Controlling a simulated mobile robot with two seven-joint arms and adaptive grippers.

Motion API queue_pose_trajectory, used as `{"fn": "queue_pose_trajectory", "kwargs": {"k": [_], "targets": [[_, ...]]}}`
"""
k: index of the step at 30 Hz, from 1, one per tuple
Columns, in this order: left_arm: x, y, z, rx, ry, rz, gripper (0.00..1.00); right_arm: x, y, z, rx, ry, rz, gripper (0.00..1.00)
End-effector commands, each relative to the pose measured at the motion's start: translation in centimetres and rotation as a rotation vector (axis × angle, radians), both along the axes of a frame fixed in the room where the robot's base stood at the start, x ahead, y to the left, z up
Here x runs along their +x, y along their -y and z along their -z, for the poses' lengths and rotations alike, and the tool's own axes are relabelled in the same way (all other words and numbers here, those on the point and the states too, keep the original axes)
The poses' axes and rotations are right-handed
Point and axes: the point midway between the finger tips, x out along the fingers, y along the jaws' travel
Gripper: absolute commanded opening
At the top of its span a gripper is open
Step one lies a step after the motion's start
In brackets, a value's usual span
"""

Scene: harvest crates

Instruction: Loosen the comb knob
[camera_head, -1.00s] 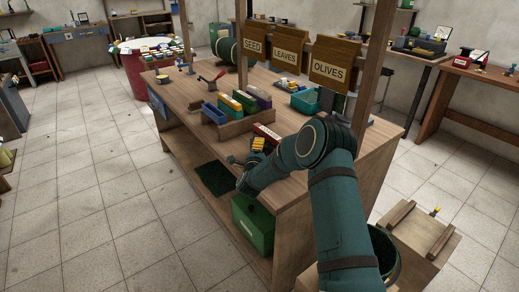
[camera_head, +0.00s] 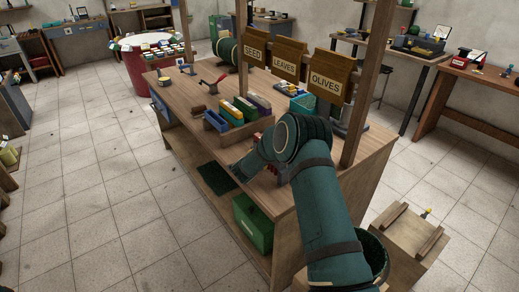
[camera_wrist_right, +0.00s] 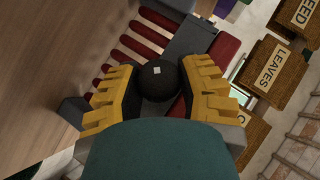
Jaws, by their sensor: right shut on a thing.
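The comb knob (camera_wrist_right: 158,82) is a round black knob with a small white mark, in the middle of the right wrist view. My right gripper (camera_wrist_right: 161,77) has its yellow-edged fingers closed on either side of it. Red bars of the comb (camera_wrist_right: 147,34) and a grey metal part (camera_wrist_right: 192,38) lie just beyond the knob. In the head view my own arm covers the right gripper and the knob, at the near end of the workbench (camera_head: 178,95). My left gripper is in neither view.
A wooden tray of coloured boxes (camera_head: 238,107) stands on the bench beside my arm. Signs for seed, leaves and olives (camera_head: 325,85) hang behind, between wooden posts (camera_head: 367,85). A green box (camera_head: 253,222) sits on the lower shelf.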

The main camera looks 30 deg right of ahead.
Motion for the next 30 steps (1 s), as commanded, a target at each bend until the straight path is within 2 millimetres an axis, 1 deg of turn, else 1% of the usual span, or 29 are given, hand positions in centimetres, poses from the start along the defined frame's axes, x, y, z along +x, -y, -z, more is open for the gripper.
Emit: {"fn": "queue_pose_trajectory", "kwargs": {"k": [1,3,6,9,12,14,17,20,24,30], "targets": [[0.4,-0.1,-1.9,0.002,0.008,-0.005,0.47,0.1,0.0,-0.9,-0.005,-0.042,0.0,0.02],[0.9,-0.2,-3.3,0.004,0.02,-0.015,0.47,0.1,0.0,-0.9,-0.01,-0.106,0.0,0.02],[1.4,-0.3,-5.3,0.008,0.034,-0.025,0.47,0.1,0.0,-1.0,-0.018,-0.198,0.001,0.02],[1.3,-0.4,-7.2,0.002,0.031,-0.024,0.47,0.1,0.0,-0.8,-0.024,-0.291,0.001,0.02],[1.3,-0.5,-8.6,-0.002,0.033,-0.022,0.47,0.1,0.1,-0.7,-0.03,-0.383,0.004,0.02],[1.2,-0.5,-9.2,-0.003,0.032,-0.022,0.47,0.1,0.1,-0.6,-0.035,-0.439,0.004,0.02],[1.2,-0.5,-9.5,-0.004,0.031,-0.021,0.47,0.1,0.2,-0.3,-0.041,-0.529,0.006,0.02],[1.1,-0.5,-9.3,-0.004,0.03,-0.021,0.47,0.1,0.2,-0.1,-0.048,-0.615,0.007,0.02],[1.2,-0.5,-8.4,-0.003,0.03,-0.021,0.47,0.1,0.2,0.1,-0.057,-0.723,0.007,0.02],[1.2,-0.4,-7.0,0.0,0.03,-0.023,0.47,0.1,0.2,0.2,-0.068,-0.841,0.005,0.02]]}}
